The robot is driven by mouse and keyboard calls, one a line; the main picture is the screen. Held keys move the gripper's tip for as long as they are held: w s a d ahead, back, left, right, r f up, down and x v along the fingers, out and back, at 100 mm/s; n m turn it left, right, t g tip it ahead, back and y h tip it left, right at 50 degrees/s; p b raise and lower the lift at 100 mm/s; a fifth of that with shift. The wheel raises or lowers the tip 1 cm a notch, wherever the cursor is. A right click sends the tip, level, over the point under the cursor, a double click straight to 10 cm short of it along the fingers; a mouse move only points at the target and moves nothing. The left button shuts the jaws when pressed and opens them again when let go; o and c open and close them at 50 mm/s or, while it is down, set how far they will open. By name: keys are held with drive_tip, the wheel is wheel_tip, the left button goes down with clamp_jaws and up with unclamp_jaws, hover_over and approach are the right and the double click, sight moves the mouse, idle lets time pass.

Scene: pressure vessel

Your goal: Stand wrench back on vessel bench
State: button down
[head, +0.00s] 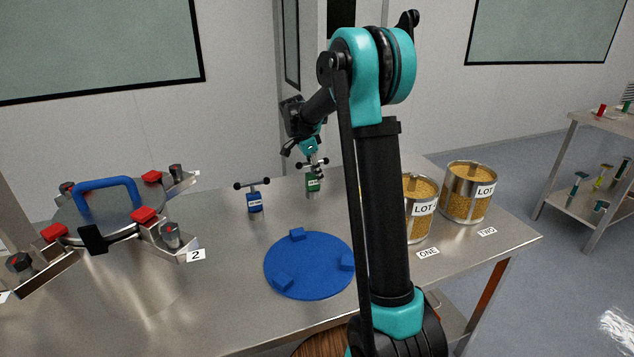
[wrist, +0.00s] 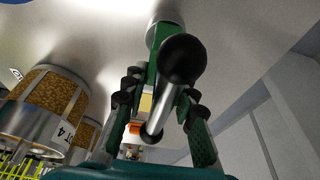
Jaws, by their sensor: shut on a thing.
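A green T-handled wrench (head: 313,187) with a white label and a steel crossbar with black ball ends is upright at the back of the steel bench (head: 215,235). My gripper (head: 314,163) comes down on it from above and is shut on it near the crossbar. In the wrist view the wrench's black ball and bar (wrist: 182,65) lie between my fingers (wrist: 160,115). I cannot tell whether its foot touches the bench. A similar blue wrench (head: 255,203) stands upright on the bench to the left, apart from my gripper.
A vessel lid with a blue handle (head: 105,190) and red-tipped clamps is at the left. A round blue mat (head: 308,265) with raised blocks lies in front. Two grain-filled cans (head: 468,192) stand at the right, one partly behind my arm. A shelf (head: 590,190) stands farther right.

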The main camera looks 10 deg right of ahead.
drive_tip(key=shift+f, duration=1.65)
drive_tip(key=c, duration=1.2)
unclamp_jaws()
drive_tip(key=shift+f, duration=0.1)
drive_tip(key=v, duration=1.2)
